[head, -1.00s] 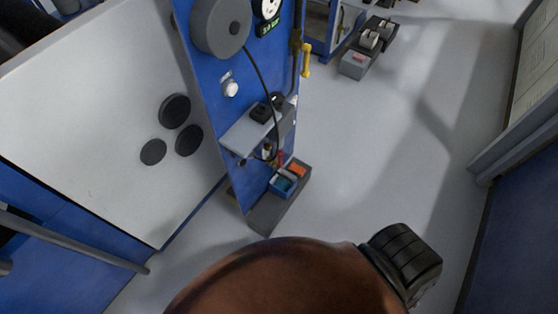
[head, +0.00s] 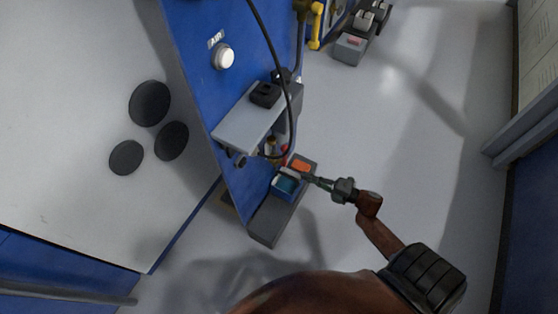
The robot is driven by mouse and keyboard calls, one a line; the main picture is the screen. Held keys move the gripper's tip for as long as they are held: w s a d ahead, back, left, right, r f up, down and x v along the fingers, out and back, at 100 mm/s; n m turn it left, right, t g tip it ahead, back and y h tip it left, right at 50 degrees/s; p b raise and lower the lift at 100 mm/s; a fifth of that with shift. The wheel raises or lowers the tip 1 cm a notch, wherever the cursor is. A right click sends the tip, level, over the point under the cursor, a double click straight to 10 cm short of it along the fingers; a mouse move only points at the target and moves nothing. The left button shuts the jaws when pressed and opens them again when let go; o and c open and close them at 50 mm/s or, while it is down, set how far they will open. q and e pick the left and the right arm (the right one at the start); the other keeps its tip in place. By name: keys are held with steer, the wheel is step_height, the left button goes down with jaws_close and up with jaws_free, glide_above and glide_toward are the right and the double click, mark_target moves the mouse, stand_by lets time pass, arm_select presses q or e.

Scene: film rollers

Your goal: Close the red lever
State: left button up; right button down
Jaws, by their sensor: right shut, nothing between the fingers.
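A small red part, which looks like the red lever (head: 284,154), shows under the grey shelf on the blue panel, beside a brass fitting (head: 271,146). It is small and partly hidden, so its position is hard to tell. My right gripper (head: 312,179) reaches in from the lower right. Its fingers are shut and empty, pointing left, just right of and below the red part in the picture. The fingertips overlap the edge of the orange and blue boxes in the picture; I cannot tell whether they touch. My left gripper is not in view.
A grey shelf (head: 236,131) juts from the blue panel (head: 190,35), with a black hose hanging in front. A grey base tray (head: 264,223) holds an orange box (head: 302,165) and a blue box (head: 285,184). A yellow handle (head: 316,25) is above.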

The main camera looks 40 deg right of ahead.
mark_target(286, 162)
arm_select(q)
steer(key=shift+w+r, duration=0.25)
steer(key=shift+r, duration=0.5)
arm_select(e)
steer(key=a+r+n+y, duration=0.1)
steer(key=r+n, duration=0.1)
steer(key=shift+w+a+r+n+y, duration=0.2)
steer(key=shift+a+r+n+y, duration=0.1)
steer(key=shift+a+r+y, duration=0.1)
steer(key=w+b, duration=0.1)
steer(key=w, duration=0.2)
steer(key=w+a+b, duration=0.1)
steer(key=w+b, duration=0.1)
steer(key=w, duration=0.1)
steer(key=w+b, duration=0.2)
steer(key=w, duration=0.1)
steer(key=shift+w+a+f, duration=0.15)
steer(key=shift+a+f, duration=0.1)
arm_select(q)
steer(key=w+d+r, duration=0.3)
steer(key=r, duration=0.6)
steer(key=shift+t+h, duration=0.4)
arm_select(e)
steer(key=shift+d+r, duration=0.15)
steer(key=shift+d, duration=0.1)
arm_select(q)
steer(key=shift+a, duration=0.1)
arm_select(e)
steer(key=shift+w, duration=0.1)
